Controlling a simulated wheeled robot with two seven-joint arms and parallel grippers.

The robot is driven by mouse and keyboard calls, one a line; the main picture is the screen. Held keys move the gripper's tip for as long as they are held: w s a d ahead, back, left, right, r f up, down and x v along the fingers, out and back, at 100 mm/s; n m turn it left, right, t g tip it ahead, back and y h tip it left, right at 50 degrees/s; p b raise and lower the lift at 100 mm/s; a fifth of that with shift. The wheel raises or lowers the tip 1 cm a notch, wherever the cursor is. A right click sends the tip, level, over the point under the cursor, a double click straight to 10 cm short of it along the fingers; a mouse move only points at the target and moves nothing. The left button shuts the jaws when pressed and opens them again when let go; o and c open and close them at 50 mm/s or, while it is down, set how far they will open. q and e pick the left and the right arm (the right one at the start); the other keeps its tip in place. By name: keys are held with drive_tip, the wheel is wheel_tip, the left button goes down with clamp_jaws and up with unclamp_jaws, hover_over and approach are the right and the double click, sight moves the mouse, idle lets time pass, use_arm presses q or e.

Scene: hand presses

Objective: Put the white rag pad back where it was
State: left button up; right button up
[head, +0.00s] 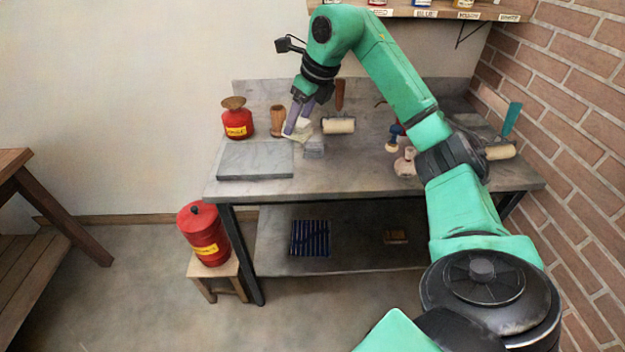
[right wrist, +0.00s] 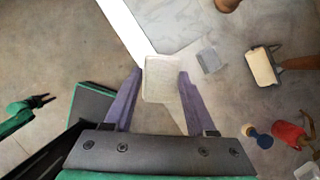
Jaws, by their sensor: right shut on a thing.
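The white rag pad (head: 299,131) is between the fingers of my right gripper (head: 294,124), above the workbench (head: 365,165). In the right wrist view the pale, square pad (right wrist: 161,78) is pinched between the two purple fingers of my right gripper (right wrist: 162,85), which is shut on it. A small grey block (head: 314,147) lies on the bench just beside the pad; it also shows in the right wrist view (right wrist: 209,60). My left gripper (right wrist: 38,101) shows small and dark at the left of the right wrist view; its opening is unclear.
A grey stone slab (head: 255,161) lies at the bench's front left. A red can (head: 237,123) and a wooden piece (head: 277,120) stand behind it. A roller (head: 339,126) lies right of the pad. More tools lie farther right, by a brick wall (head: 575,120).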

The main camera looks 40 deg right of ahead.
drive_tip(key=d+r+m+h, duration=0.2)
drive_tip(key=d+r+m, duration=0.15)
drive_tip(key=m, duration=0.25)
drive_tip(key=f, duration=0.6)
drive_tip(key=f+b, duration=0.1)
drive_tip(key=f, duration=0.6)
drive_tip(key=f+b, duration=0.1)
drive_tip(key=f, duration=0.5)
drive_tip(key=shift+s+d+f, duration=0.2)
drive_tip(key=shift+s+f, duration=0.05)
drive_tip(key=shift+f, duration=0.1)
drive_tip(key=o, duration=1.3)
drive_tip(key=v, duration=1.2)
drive_tip(key=shift+a+b, duration=0.2)
drive_tip(key=shift+b, duration=0.2)
